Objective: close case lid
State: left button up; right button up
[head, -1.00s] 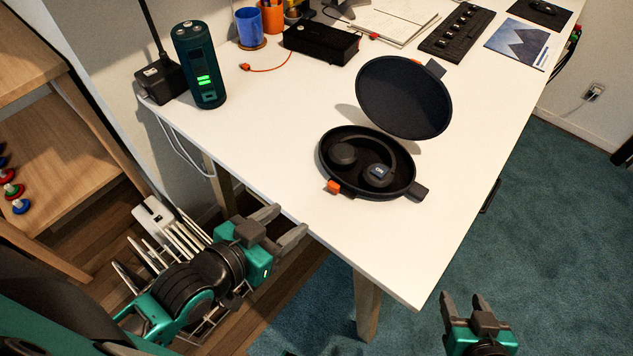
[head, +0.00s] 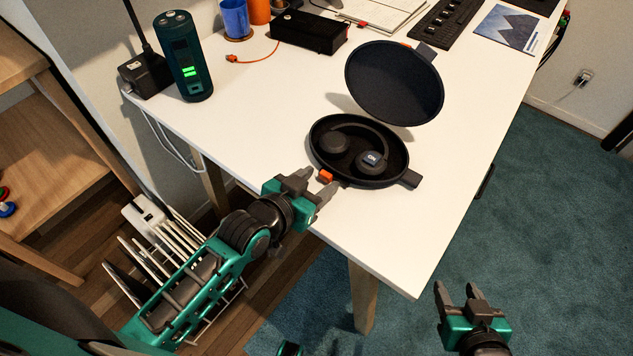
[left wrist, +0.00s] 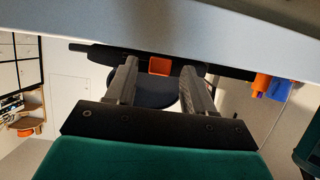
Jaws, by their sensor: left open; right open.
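The dark oval headphone case (head: 347,173) lies open on the white table in the head view. Its lid (head: 394,83) stands raised at the back, tilted away from the base. Black headphones (head: 370,160) lie inside the base. An orange tab (head: 326,176) sticks out at the front left rim. My left gripper (head: 312,180) is open and empty, just in front of the orange tab. In the left wrist view the orange tab (left wrist: 159,66) shows between the two fingers (left wrist: 160,85). My right gripper (head: 460,292) is open and empty, off the table's right side.
The white table (head: 260,110) is clear left of the case. A green-lit dark cylinder (head: 183,60), a black box (head: 308,33) and a blue cup (head: 235,18) stand further back. A keyboard (head: 445,20) lies behind the lid. A white rack (head: 165,235) stands below the table's left edge.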

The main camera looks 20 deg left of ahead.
pick_arm(q)
jog(key=shift+w, duration=0.1)
jog(key=shift+c, duration=0.3)
grip_shut()
dwell(0.4)
